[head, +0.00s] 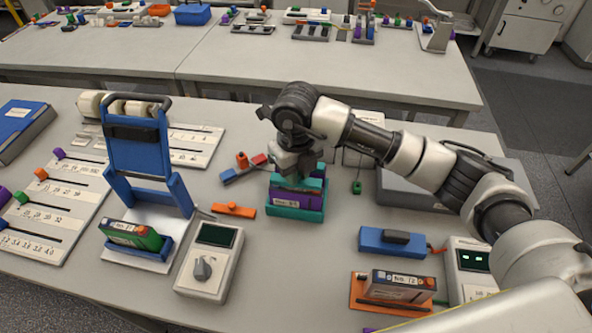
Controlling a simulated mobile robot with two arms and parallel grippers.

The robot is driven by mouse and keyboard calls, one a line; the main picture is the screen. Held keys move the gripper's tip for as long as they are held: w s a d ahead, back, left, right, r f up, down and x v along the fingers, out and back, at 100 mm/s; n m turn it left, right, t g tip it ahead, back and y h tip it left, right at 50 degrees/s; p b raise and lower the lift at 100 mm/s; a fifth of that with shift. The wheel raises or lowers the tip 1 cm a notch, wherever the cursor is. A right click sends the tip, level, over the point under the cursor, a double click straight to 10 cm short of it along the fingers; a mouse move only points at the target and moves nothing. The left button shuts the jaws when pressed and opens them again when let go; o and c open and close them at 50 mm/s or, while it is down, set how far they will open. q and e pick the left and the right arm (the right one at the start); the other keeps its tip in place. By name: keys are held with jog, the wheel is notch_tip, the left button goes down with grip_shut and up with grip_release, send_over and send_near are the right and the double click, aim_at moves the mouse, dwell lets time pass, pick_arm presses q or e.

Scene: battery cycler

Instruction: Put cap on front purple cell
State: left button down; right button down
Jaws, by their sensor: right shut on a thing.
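The front purple cell (298,199) stands in a teal holder (297,214) near the middle of the table, its pale label facing me. My right gripper (297,172) points down directly above the holder. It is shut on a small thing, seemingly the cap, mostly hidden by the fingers. Teal shows on both sides below the fingers, and I cannot tell whether it is cap or holder. I cannot tell whether the held thing touches the cell. My left gripper is not in view.
An orange bar (233,210) lies left of the holder, near a grey meter (209,262). A tall blue press (137,150) and a green cell (131,236) stand further left. An orange tray (391,306) with a dark cell sits front right. Table before the holder is clear.

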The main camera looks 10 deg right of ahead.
jog(key=shift+f+b, duration=0.2)
jog(key=shift+b, duration=0.4)
dwell(1.6)
jog(key=shift+f+b, duration=0.4)
jog(key=shift+b, duration=0.15)
dwell(0.5)
jog(key=shift+c, duration=2.4)
grip_release()
jog(key=shift+r, duration=0.1)
jog(key=shift+r+p, duration=1.8)
jog(key=shift+r, duration=1.65)
